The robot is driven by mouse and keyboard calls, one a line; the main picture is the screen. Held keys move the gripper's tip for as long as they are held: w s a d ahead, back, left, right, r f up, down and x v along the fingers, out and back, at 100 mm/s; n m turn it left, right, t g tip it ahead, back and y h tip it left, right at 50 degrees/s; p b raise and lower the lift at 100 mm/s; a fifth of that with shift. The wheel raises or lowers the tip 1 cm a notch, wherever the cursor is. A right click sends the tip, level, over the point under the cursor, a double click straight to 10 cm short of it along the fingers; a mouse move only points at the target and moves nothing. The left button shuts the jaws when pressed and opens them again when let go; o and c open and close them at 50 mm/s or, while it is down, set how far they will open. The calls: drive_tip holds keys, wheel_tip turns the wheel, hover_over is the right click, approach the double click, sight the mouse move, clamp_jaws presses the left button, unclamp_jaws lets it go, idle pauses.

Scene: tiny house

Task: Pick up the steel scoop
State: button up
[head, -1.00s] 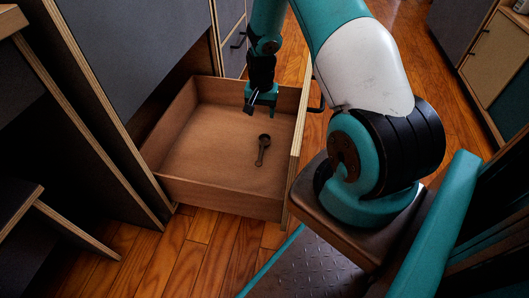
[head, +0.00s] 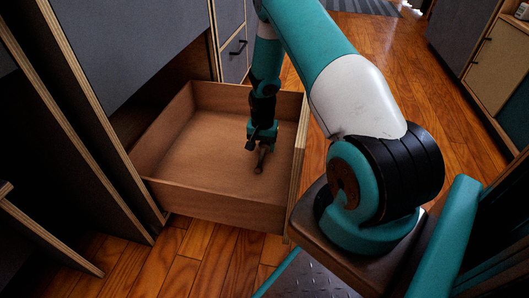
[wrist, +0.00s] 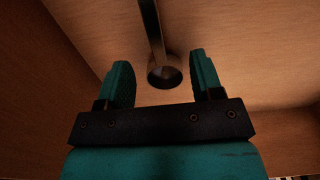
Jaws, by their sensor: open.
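The steel scoop (wrist: 163,73) lies on the floor of the open wooden drawer (head: 222,206). In the wrist view its round dark bowl sits between and just beyond my fingertips, and its handle runs up out of the picture. In the head view only part of the scoop (head: 260,160) shows; my gripper hides the rest. My gripper (head: 257,148) points down inside the drawer over the scoop. In the wrist view my gripper (wrist: 160,80) is open, with one teal finger on each side of the bowl and a gap to both.
The drawer's walls stand around my gripper; its front panel (head: 299,165) is on the right. A grey cabinet (head: 150,50) rises on the left. The rest of the drawer floor is bare.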

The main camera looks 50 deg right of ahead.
sight(263, 151)
wheel_tip(263, 151, down, 4)
drive_tip(key=shift+b, duration=1.25)
drive_tip(key=shift+r, duration=0.15)
drive_tip(key=shift+c, duration=0.3)
clamp_jaws()
wheel_tip(263, 151, up, 20)
drive_tip(key=p, duration=1.1)
